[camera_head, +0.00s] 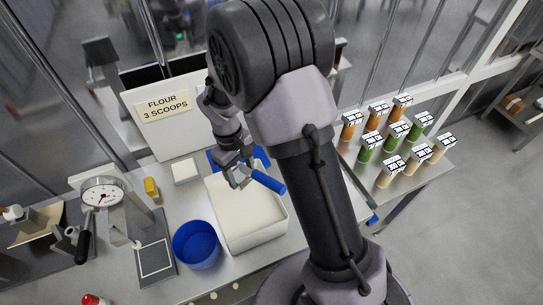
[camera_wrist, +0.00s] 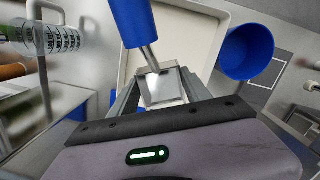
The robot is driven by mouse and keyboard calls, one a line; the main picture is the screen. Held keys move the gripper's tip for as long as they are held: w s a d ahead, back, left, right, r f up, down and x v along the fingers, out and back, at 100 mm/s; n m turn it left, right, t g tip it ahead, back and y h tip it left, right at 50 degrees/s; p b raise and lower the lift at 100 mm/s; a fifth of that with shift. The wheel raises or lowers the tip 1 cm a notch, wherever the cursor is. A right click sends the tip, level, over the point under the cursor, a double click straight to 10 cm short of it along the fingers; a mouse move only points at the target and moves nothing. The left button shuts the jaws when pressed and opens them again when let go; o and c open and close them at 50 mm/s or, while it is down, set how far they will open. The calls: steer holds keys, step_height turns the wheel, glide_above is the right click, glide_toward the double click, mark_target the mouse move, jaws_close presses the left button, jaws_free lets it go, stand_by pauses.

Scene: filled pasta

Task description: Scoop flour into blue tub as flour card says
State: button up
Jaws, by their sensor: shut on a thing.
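The flour card (camera_head: 163,105) stands on a white board at the back and reads "FLOUR 3 SCOOPS". The white flour bin (camera_head: 284,222) stands mid-bench, filled with pale flour (camera_head: 245,212). The open blue tub (camera_head: 196,245) is left of the bin; only blue shows inside it. The tub also shows at the upper right of the wrist view (camera_wrist: 247,52). My gripper (camera_head: 238,178) is over the bin's back part, shut on the scoop with the blue handle (camera_head: 268,181). In the wrist view a square metal part of the scoop (camera_wrist: 163,88) sits between the fingers.
A dial scale (camera_head: 102,195) stands left, beside a yellow block (camera_head: 151,187). A dark pad with a square outline (camera_head: 155,260) lies left of the tub. Several labelled jars (camera_head: 397,130) stand at the right. A small white block (camera_head: 185,170) is behind the tub.

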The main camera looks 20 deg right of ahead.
steer(key=shift+s+a+r, duration=0.2)
steer(key=shift+a+r, duration=0.3)
steer(key=shift+a, duration=0.3)
steer(key=shift+s+a+f+n, duration=0.1)
steer(key=shift+n, duration=0.2)
step_height(320, 180, down, 15)
steer(key=b, duration=1.1)
steer(key=shift+r, duration=0.2)
steer(key=shift+o, duration=0.2)
steer(key=shift+r, duration=0.15)
step_height(320, 180, up, 12)
steer(key=p, duration=1)
steer(key=shift+r, duration=0.25)
steer(key=shift+f, duration=0.15)
